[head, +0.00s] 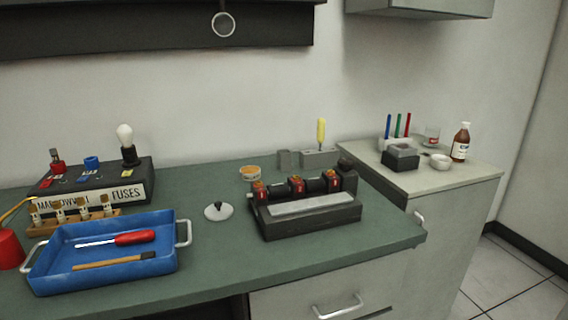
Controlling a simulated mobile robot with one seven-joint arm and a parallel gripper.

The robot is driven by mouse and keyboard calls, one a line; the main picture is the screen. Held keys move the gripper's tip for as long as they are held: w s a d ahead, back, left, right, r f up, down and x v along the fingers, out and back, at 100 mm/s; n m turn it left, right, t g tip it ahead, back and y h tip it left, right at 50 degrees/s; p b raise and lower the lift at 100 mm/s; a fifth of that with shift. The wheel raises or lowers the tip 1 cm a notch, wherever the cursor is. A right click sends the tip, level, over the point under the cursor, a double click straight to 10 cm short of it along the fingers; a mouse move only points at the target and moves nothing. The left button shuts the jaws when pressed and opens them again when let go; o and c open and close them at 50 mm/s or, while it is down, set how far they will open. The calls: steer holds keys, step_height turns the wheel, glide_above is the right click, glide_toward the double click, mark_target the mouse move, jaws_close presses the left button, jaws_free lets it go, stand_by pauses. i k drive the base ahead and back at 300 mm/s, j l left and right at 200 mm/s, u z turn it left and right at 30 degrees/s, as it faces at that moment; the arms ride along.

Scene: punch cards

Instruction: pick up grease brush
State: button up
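What looks like the grease brush (112,262), with a thin wooden handle and a dark tip at its right end, lies in the blue tray (105,283) at the lower left of the head view. A screwdriver (135,238) with a red handle and pale shaft lies behind it in the same tray, apart from it. The tray has a metal handle at each end and stands on the green worktop. My gripper is not in view.
Behind the tray stand a wooden fuse rack (75,222) and a black fuse box (95,182) with a bulb. A red container (9,250) is at the left. A white lidlike disc (213,213) and a dark roller device (310,218) stand to the right. The worktop (215,255) between is clear.

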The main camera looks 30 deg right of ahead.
mark_target(150, 254)
steer(key=j+z, duration=0.15)
steer(key=z, duration=0.3)
steer(key=j+z, duration=0.25)
steer(key=j, duration=0.25)
steer(key=j+z, duration=0.25)
steer(key=j, duration=0.2)
steer(key=k+j, duration=0.1)
steer(key=j, duration=0.3)
steer(key=j+z, duration=0.1)
steer(key=j, duration=0.35)
steer(key=k+j, duration=0.15)
steer(key=j, duration=0.25)
steer(key=k+j, duration=0.1)
steer(key=j, duration=0.3)
steer(key=k+j+z, duration=0.1)
steer(key=j, duration=0.3)
steer(key=i+j, duration=0.4)
steer(key=i, duration=0.5)
